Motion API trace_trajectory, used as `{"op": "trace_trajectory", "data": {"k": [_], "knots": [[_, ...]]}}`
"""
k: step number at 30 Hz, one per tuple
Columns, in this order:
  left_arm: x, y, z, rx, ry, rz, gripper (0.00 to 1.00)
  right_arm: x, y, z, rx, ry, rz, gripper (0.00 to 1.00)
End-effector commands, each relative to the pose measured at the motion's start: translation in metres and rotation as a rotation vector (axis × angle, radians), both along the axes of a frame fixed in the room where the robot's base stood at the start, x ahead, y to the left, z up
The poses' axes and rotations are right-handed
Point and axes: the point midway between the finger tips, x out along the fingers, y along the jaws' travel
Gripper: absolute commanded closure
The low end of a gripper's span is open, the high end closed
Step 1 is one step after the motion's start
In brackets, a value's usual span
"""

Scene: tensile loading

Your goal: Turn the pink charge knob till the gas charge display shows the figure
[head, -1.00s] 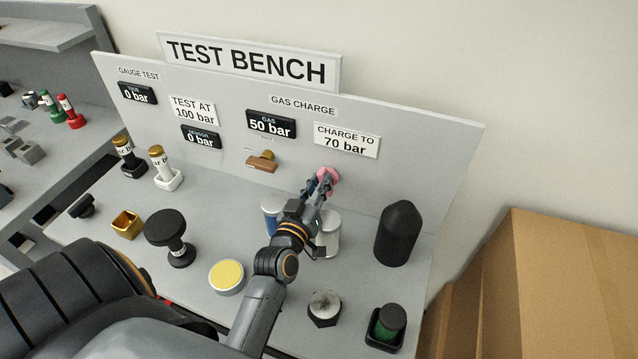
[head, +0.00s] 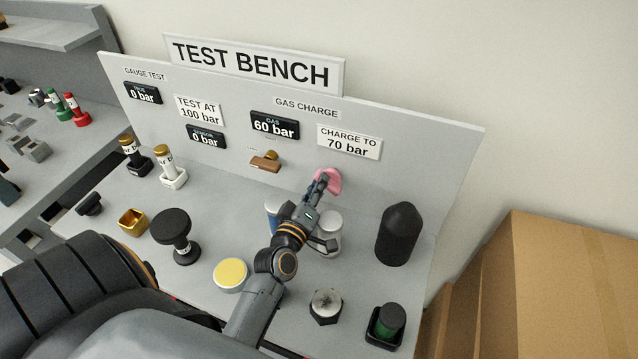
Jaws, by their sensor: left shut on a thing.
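The pink charge knob (head: 333,180) sits on the upright panel of the test bench, below the white "CHARGE TO 70 bar" sign (head: 349,142). My left gripper (head: 325,183) is shut on the knob, and its fingers hide part of it. The black gas charge display (head: 274,125) reads 60 bar. My right gripper is not in view.
A brown lever with a brass part (head: 265,161) is on the panel left of the knob. Blue and white cylinders (head: 329,236) stand under my left gripper. A black rounded cylinder (head: 398,234) stands to the right. Cardboard boxes (head: 560,290) are at far right.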

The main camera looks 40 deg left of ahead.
Motion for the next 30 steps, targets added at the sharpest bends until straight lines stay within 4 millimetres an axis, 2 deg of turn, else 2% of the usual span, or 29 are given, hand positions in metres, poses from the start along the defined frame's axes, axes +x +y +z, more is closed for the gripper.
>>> {"op": "trace_trajectory", "data": {"k": [9, 23, 24, 27, 30], "knots": [[-0.0001, 0.0008, -0.0018, -0.102, -0.024, -0.001, 1.0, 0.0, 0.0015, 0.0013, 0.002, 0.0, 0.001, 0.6], [-0.0001, 0.0008, -0.0021, -0.115, -0.027, -0.001, 1.0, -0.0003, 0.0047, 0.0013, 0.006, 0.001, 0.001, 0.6], [-0.0001, 0.0008, -0.0021, -0.115, -0.027, -0.001, 0.79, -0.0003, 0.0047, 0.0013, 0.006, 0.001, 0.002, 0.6], [-0.0001, 0.0009, -0.0021, -0.115, -0.027, -0.001, 0.6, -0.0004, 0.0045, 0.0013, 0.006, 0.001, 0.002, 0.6], [-0.0001, 0.0009, -0.0021, -0.115, -0.027, -0.001, 0.6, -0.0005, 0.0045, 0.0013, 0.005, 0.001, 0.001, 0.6]]}}
